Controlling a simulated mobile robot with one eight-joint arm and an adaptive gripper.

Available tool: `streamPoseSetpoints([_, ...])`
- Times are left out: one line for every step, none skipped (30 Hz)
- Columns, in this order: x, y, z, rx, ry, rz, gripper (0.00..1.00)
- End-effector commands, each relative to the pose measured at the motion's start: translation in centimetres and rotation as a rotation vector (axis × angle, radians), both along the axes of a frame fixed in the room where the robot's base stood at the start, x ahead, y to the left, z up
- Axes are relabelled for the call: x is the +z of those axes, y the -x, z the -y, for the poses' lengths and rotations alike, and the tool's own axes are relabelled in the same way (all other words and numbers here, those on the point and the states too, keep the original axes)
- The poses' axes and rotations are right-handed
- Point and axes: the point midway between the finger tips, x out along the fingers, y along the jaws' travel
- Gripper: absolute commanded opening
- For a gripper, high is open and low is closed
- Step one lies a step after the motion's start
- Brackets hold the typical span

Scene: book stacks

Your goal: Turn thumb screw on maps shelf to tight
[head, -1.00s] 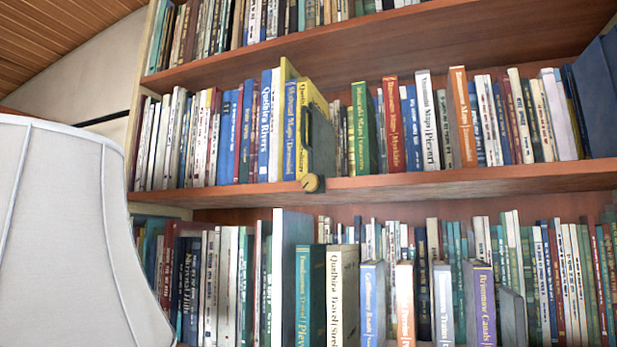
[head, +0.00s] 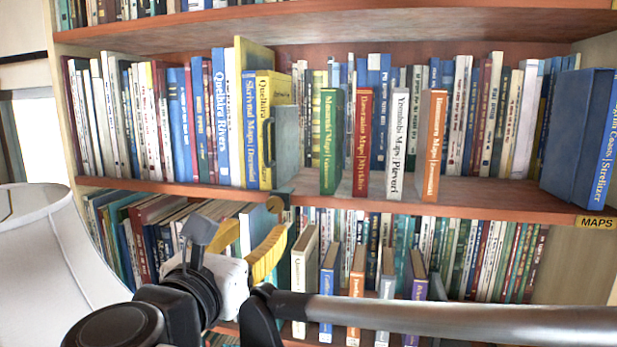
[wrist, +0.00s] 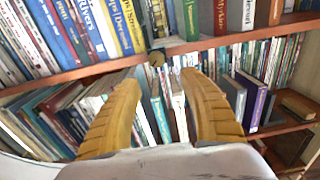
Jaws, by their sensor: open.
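The thumb screw (head: 275,204) is a small round brass-coloured knob at the front edge of the maps shelf (head: 430,205), below a grey bookend (head: 286,148). It also shows in the wrist view (wrist: 156,57), just beyond my fingertips and roughly centred between them. My gripper (head: 259,226) has two yellow ribbed fingers, spread open and empty, just below and in front of the knob. The wrist view also shows my gripper (wrist: 160,80) apart from the knob. I cannot tell how tight the screw is.
A yellow book (head: 268,100) and blue books stand left of the bookend; green, red, white and orange books stand right of it. A MAPS label (head: 596,222) is on the shelf edge. A pale lampshade (head: 45,245) is at the left. More books fill the shelf below.

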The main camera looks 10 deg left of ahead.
Motion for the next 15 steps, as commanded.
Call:
streamPoseSetpoints([0.7,0.1,-0.5,0.007,0.017,0.01,0.5])
streamPoseSetpoints([0.8,0.0,-0.7,0.009,0.024,0.014,0.5])
streamPoseSetpoints([0.8,-0.2,-0.7,0.009,0.029,0.017,0.5])
streamPoseSetpoints([0.8,-0.5,-0.7,0.01,0.031,0.018,0.5])
streamPoseSetpoints([0.8,-0.9,-0.7,0.009,0.031,0.018,0.5])
streamPoseSetpoints([0.8,-1.6,-0.5,0.006,0.03,0.017,0.5])
streamPoseSetpoints([0.8,-2.1,-0.5,0.007,0.029,0.017,0.5])
streamPoseSetpoints([0.8,-2.7,-0.4,0.006,0.029,0.017,0.5])
streamPoseSetpoints([0.8,-3.6,-0.3,0.006,0.028,0.016,0.5])
streamPoseSetpoints([0.8,-4.2,-0.3,0.006,0.028,0.016,0.5])
streamPoseSetpoints([0.8,-4.9,-0.2,0.005,0.028,0.016,0.5])
streamPoseSetpoints([0.8,-5.7,-0.1,0.006,0.027,0.016,0.5])
streamPoseSetpoints([0.8,-6.3,-0.1,0.005,0.027,0.016,0.5])
streamPoseSetpoints([0.8,-6.8,-0.1,0.006,0.027,0.016,0.5])
streamPoseSetpoints([0.8,-7.6,0.0,0.005,0.027,0.016,0.5])
